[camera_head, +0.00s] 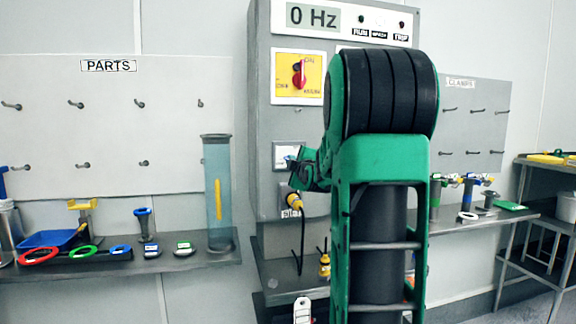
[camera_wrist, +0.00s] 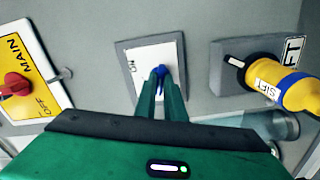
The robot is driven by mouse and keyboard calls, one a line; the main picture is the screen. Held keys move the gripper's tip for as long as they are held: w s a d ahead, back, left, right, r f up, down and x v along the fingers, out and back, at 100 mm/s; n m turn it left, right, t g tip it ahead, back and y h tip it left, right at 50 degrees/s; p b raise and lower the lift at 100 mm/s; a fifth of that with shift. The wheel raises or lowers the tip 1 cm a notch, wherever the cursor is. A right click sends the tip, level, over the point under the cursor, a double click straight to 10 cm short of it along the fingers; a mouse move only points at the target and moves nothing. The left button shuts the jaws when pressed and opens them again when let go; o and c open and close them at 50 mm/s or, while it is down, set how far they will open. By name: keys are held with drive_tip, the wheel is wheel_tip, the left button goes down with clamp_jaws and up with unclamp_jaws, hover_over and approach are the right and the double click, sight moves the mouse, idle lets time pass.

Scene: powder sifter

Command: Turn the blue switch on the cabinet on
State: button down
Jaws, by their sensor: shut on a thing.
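The grey cabinet (camera_head: 268,150) stands in the middle of the head view, with a "0 Hz" display (camera_head: 313,17) at its top. The blue switch (camera_wrist: 158,72) is on a white plate (camera_wrist: 135,62) in a grey frame, with lettering beside it. My gripper (camera_wrist: 162,80) has both green fingers at the switch, shut on it. In the head view my gripper (camera_head: 297,165) reaches the same white plate (camera_head: 283,152) from the right. The fingers hide much of the switch, so I cannot tell its exact position.
A red MAIN knob (camera_head: 298,74) on a yellow plate sits above the switch. A yellow SIFT plug (camera_wrist: 282,84) with a cable is in a socket below it. Shelves with parts (camera_head: 150,262) stand left and right. A clear tube (camera_head: 217,190) stands left of the cabinet.

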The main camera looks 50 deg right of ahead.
drive_tip(key=shift+a+f+m, duration=0.1)
drive_tip(key=shift+f+m, duration=0.05)
drive_tip(key=shift+m, duration=2.2)
drive_tip(key=shift+d+f+m, duration=0.1)
drive_tip(key=shift+f+m, duration=0.05)
drive_tip(key=shift+m, duration=2.25)
drive_tip(key=shift+a+f+m, duration=0.1)
drive_tip(key=shift+f+m, duration=0.05)
drive_tip(key=shift+m, duration=2.2)
drive_tip(key=c, duration=1.8)
unclamp_jaws()
drive_tip(key=shift+w+a+r, duration=0.1)
drive_tip(key=shift+c, duration=0.2)
drive_tip(key=shift+r, duration=0.15)
drive_tip(key=v, duration=1)
drive_tip(key=shift+s+a, duration=0.2)
drive_tip(key=shift+s, duration=0.1)
